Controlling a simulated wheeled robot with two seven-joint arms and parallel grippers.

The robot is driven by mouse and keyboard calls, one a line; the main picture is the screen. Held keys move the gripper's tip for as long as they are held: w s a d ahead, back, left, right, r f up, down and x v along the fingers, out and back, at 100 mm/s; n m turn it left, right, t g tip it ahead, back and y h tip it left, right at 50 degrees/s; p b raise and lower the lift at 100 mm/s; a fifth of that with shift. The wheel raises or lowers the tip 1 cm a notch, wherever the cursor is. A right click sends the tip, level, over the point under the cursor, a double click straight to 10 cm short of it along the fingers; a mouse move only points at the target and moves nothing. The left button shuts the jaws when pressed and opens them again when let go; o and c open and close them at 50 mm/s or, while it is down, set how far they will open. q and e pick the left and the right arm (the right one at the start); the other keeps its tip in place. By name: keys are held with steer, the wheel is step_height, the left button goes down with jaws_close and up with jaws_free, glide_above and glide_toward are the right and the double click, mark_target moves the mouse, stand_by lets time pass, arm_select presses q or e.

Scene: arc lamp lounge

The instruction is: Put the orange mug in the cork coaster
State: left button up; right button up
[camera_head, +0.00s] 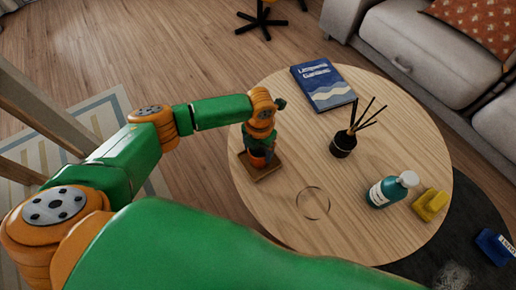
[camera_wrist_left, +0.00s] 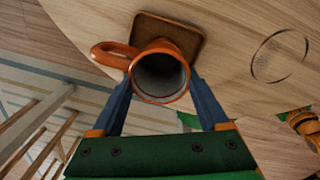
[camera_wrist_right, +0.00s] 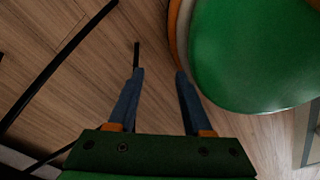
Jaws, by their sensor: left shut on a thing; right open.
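The orange mug (camera_head: 257,161) is at the left edge of the round table, over the brown square cork coaster (camera_head: 265,174). My left gripper (camera_head: 259,148) is shut on the mug. In the left wrist view, the mug (camera_wrist_left: 160,76) sits between the fingers (camera_wrist_left: 162,86), its open mouth facing the camera and its handle to the left. The coaster (camera_wrist_left: 187,42) shows behind it, partly hidden. I cannot tell whether the mug's base touches the coaster. My right gripper (camera_wrist_right: 160,74) is open and empty over the wood floor, outside the head view.
On the round table (camera_head: 300,120) are a blue book (camera_head: 323,86), a dark reed diffuser (camera_head: 343,144), a teal bottle (camera_head: 388,190), a yellow object (camera_head: 430,205) and a thin ring mark (camera_head: 313,203). A grey sofa (camera_head: 420,50) stands at the right.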

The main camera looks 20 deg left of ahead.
arm_select(q)
steer(key=o, duration=1.5)
steer(key=shift+o, duration=0.3)
arm_select(e)
steer(key=shift+w+a, duration=0.1)
steer(key=shift+a, duration=0.1)
arm_select(q)
step_height(320, 180, up, 12)
steer(key=p, duration=0.3)
steer(key=shift+d, duration=0.2)
arm_select(e)
steer(key=r, duration=0.2)
steer(key=a+r, duration=0.1)
steer(key=shift+s+r, duration=0.15)
steer(key=shift+s, duration=0.2)
arm_select(q)
steer(key=shift+s+r, duration=0.1)
arm_select(e)
steer(key=shift+d, duration=0.2)
